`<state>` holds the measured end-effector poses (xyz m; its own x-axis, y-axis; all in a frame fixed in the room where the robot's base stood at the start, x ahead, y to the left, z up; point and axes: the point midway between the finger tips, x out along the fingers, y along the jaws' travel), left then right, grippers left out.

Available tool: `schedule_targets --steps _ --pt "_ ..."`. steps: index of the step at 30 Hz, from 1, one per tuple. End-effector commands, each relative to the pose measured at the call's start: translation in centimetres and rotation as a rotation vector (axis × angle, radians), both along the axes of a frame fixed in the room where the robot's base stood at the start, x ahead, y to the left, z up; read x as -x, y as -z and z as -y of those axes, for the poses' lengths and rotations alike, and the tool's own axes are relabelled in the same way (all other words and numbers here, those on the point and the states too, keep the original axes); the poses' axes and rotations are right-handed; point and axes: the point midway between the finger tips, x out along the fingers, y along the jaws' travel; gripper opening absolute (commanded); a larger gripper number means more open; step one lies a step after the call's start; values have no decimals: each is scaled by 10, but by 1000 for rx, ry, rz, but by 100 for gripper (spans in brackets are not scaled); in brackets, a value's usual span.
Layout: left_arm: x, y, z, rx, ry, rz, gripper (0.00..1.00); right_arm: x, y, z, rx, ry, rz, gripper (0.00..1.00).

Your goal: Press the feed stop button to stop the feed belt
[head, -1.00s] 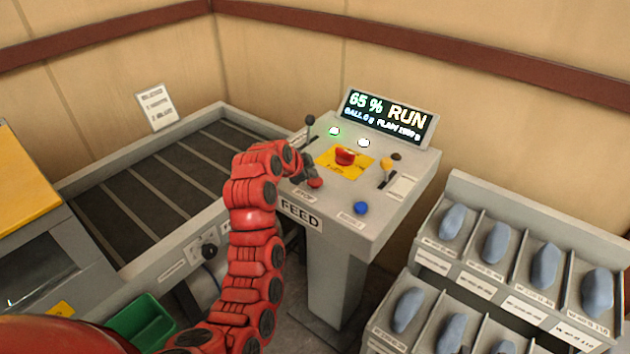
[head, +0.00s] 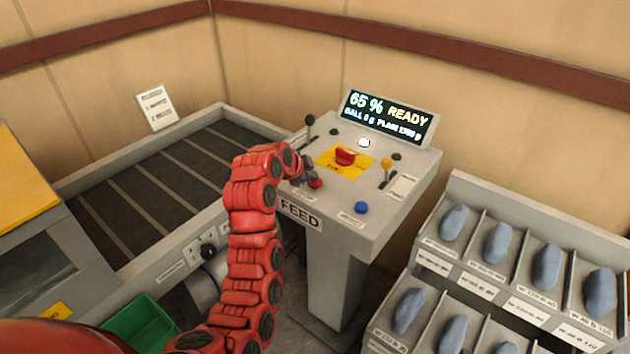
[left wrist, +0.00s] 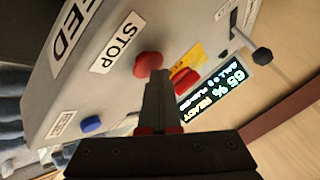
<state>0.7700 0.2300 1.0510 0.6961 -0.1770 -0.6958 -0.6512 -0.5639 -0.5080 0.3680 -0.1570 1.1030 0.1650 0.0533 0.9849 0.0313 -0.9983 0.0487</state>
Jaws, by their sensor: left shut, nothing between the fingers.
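The feed console (head: 365,222) stands in the middle of the head view. Its red stop button (head: 316,183) sits at the front left of the top, partly behind my left gripper (head: 305,172). In the left wrist view the red button (left wrist: 148,65) lies beside the STOP label (left wrist: 116,42), right at the tips of my left gripper (left wrist: 157,76). The fingers are shut and empty; I cannot tell if they still touch the button. The display (head: 388,117) reads 65 % READY. My right gripper is not in view.
The belt (head: 150,185) lies to the left. A green bin (head: 140,325) is at the lower left.

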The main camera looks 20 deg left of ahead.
Motion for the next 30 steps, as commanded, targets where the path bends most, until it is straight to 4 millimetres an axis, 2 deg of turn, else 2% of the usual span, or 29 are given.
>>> schedule_targets --steps 14,25,30 --pt "0 2 0 -1 0 -3 0 0 2 0 0 0 0 50" --pt "0 -15 -1 -1 -1 -2 0 0 7 0 0 0 0 50" --pt "0 -16 0 -1 0 -3 0 0 7 0 0 0 0 50"
